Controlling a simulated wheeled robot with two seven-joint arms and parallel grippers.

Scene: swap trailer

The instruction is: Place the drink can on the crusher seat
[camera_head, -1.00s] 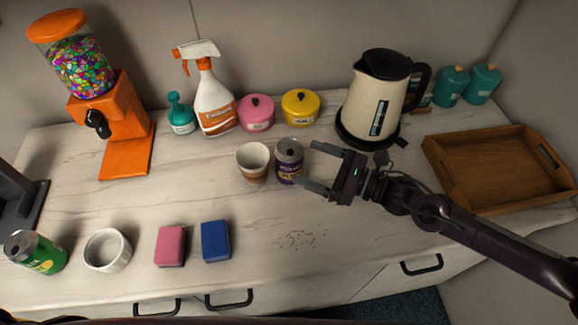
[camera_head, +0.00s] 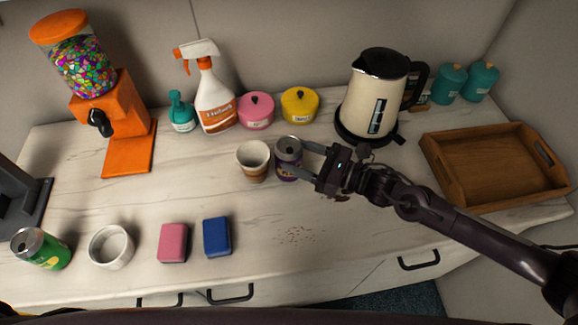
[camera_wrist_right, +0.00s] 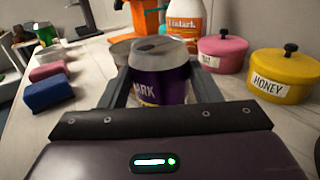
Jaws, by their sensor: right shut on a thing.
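A purple drink can with a grey top (camera_head: 288,152) stands upright on the counter, just right of a paper cup (camera_head: 253,160). My right gripper (camera_head: 297,162) is shut on this can, with a finger on either side of it; the purple can also fills the gap between the fingers in the right wrist view (camera_wrist_right: 160,75). A green drink can (camera_head: 42,249) stands at the front left of the counter. A dark grey device (camera_head: 22,198), perhaps the crusher, is cut off by the left edge, and its seat cannot be made out. My left gripper does not show.
A white bowl (camera_head: 110,247), a pink sponge (camera_head: 173,242) and a blue sponge (camera_head: 216,236) line the front. An orange dispenser (camera_head: 128,140), spray bottle (camera_head: 214,100), pots and kettle (camera_head: 375,95) stand behind. A wooden tray (camera_head: 450,185) is right. Mid-left counter is clear.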

